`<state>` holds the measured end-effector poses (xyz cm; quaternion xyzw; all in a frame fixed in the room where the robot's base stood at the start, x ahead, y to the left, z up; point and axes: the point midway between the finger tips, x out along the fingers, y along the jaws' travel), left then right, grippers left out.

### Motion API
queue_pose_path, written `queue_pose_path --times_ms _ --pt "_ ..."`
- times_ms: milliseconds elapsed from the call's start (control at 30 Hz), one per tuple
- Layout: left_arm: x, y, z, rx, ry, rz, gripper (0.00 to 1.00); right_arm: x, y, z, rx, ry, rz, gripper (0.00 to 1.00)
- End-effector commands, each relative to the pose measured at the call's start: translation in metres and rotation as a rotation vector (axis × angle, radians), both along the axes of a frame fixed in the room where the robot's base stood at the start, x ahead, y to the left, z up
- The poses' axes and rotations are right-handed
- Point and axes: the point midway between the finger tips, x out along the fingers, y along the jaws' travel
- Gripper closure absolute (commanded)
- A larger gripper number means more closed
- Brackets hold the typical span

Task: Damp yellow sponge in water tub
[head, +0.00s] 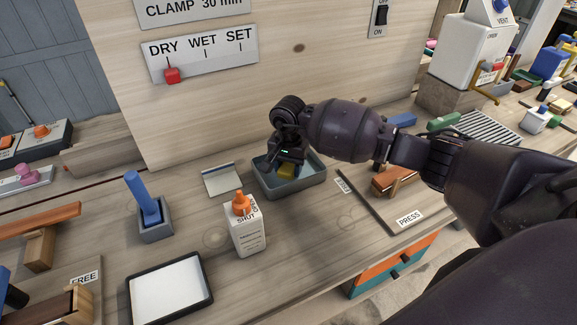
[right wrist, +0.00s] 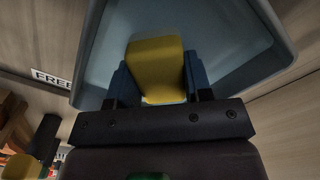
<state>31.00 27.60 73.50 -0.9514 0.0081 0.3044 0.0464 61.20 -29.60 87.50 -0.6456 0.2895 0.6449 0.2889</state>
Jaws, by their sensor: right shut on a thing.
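The yellow sponge (head: 287,170) is between the fingers of my right gripper (head: 284,166), inside the rim outline of the grey-blue water tub (head: 313,184). In the right wrist view the sponge (right wrist: 157,68) is gripped between the two fingers (right wrist: 157,85), with the tub (right wrist: 225,30) around and beyond it. My right gripper is shut on the sponge and points down into the tub. I cannot tell whether the sponge touches the water or the tub's floor. My left gripper is not in view.
A white bottle with an orange cap (head: 246,228) stands in front of the tub at left. A blue-handled tool in a grey holder (head: 152,212) and a white tray (head: 170,290) are farther left. The wooden panel (head: 200,110) rises behind.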

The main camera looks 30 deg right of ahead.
Motion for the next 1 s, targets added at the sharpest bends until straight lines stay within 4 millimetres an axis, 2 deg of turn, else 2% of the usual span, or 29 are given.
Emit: queue_pose_path --times_ms 333,1000 --pt "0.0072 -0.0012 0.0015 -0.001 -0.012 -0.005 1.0 -0.0003 0.0002 -0.0015 -0.001 0.001 0.0 0.73" --pt "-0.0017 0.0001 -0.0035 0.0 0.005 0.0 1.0 -0.0009 -0.0001 -0.0027 0.0 0.003 0.0 0.73"
